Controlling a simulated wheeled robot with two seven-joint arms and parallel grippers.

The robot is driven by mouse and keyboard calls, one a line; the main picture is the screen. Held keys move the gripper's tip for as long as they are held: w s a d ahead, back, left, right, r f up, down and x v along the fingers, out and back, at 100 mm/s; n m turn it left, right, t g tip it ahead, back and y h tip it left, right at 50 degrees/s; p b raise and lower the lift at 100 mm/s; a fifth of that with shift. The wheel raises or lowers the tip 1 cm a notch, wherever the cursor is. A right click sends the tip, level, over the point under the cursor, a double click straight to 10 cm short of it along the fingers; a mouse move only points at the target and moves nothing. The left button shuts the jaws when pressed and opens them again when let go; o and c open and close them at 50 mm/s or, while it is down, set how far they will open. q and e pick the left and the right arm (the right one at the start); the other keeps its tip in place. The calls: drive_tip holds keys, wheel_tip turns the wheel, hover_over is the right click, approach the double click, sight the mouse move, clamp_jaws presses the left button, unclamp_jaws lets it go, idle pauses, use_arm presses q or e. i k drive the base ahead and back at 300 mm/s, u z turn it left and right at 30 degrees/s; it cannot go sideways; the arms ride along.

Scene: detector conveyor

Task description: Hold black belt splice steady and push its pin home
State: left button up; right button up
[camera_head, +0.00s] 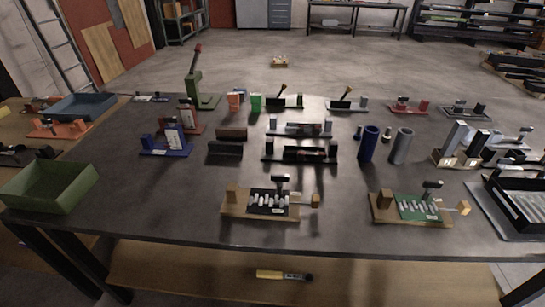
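The black belt splice (261,211) sits on a wooden base near the front edge of the table, a little left of the picture's middle. Light metal lacing shows across its black surface. A wooden block (232,193) stands at its left end. At its right end a pin with a wooden grip (315,200) sticks out to the right; how deep it sits is too small to tell. A dark upright piece with a crosswise top (280,183) stands behind it. Neither of my grippers is in view.
A similar green splice (411,213) on a wooden base stands to the right. A green bin (48,186) is at the front left. Dark fixtures (300,154), blue and grey cylinders (368,143) and a green press (196,88) stand behind. The tabletop left of the black splice is clear.

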sight(315, 200)
drive_tip(key=k, duration=1.25)
drive_tip(key=z, duration=0.2)
drive_tip(key=i, duration=0.75)
drive_tip(key=z, duration=0.45)
